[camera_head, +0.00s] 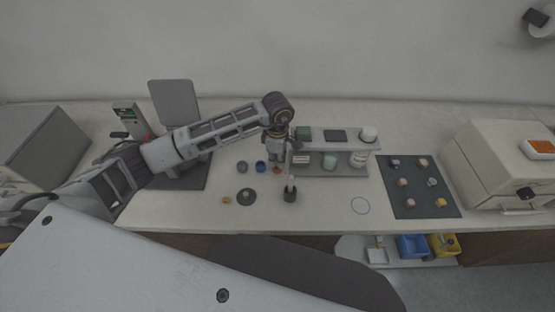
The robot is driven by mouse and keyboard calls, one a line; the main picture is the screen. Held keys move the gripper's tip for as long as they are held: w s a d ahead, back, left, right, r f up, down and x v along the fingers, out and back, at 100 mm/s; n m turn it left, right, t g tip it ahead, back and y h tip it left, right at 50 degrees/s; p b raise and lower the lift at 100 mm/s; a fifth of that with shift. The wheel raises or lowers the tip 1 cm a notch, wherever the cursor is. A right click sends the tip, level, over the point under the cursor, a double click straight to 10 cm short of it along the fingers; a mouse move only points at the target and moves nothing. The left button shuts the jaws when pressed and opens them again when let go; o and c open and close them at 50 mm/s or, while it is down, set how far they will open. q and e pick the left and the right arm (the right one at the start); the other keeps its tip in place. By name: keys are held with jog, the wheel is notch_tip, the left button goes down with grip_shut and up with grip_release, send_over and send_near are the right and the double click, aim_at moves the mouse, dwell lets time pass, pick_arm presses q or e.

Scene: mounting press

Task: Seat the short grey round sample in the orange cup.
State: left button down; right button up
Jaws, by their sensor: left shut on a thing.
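My left gripper (277,160) points down over the counter, in front of the left end of the small shelf. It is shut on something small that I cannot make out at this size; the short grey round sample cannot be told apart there. The orange cup (277,170) shows as a small orange patch right below the gripper's fingertips, partly hidden by them. I cannot tell whether the held thing touches the cup. A blue cup (260,167) and a grey cup (242,166) stand in a row to its left. My right gripper is not in view.
A dark holder with a pale upright stick (290,194) stands close in front of the gripper. The grey shelf (312,172) is to the right. A dark mat (408,208) bears several small samples. A dark disc (246,196) and a yellow piece (227,200) lie front left.

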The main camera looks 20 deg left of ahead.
pick_arm(q)
jog(key=c, duration=1.4)
grip_release()
jog(key=shift+o, duration=0.6)
jog(key=shift+o, duration=0.8)
jog(key=shift+r, duration=0.15)
jog(key=shift+r, duration=0.35)
jog(key=shift+r+p, duration=1.5)
jog(key=shift+r, duration=1.5)
jog(key=shift+s, duration=0.1)
